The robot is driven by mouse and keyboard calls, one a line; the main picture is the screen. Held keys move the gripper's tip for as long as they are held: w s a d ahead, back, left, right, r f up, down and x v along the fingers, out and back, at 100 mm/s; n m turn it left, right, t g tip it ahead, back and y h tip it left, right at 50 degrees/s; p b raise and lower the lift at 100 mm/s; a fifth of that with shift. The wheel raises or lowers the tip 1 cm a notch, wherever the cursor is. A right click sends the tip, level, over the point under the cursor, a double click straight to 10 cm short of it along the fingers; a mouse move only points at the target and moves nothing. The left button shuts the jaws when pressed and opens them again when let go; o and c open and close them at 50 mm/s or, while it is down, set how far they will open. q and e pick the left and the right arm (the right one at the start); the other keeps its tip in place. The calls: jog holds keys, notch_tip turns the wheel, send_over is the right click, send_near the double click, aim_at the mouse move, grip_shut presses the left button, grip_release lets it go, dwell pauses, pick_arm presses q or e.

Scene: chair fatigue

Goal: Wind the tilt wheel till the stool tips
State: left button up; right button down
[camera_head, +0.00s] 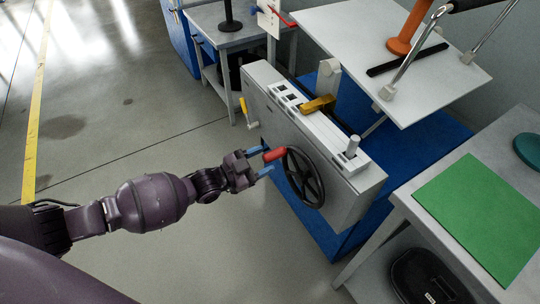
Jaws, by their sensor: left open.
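The tilt wheel (303,177) is a dark spoked handwheel on the front of a white machine housing. Its red handle (275,154) sticks out toward my left gripper. My left gripper (264,160) is open, with its blue fingertips on either side of the red handle's outer end; I cannot tell whether they touch it. A chrome-legged stool (410,62), with a dark part at the top edge, stands on the pale platform (345,30), its feet in light blocks. Much of the stool is cut off by the frame. My right gripper is not in view.
The housing top (318,117) carries switches, a yellow lever and a small post. A yellow-handled crank (244,107) is left of the wheel. An orange post (405,40) stands on the platform. A table with a green mat (480,210) is at right. The floor at left is clear.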

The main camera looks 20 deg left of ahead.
pick_arm(q)
jog(key=v, duration=0.7)
jog(key=shift+p, duration=0.45)
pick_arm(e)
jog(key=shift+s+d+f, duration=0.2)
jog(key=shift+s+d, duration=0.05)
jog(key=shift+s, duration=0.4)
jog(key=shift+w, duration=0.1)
pick_arm(q)
jog(key=s+d+r+n+y+p, duration=0.1)
jog(key=s+r+n+y+p, duration=0.15)
jog(key=s, duration=0.45)
jog(key=s+d+r+n+y+p, duration=0.1)
jog(key=s+d+n+y+p, duration=0.2)
jog(key=s, duration=0.5)
jog(key=s+a+r+n+g+y+p, duration=0.1)
jog(key=s+a+n+y+p, duration=0.1)
jog(key=s, duration=0.5)
jog(key=s+a+r+n+g+y+p, duration=0.1)
jog(key=s+a+n+g+y+p, duration=0.1)
jog(key=s, duration=0.4)
jog(key=shift+s+a+n+y+p, duration=0.4)
jog(key=shift+a+y, duration=0.35)
jog(key=shift+a, duration=0.3)
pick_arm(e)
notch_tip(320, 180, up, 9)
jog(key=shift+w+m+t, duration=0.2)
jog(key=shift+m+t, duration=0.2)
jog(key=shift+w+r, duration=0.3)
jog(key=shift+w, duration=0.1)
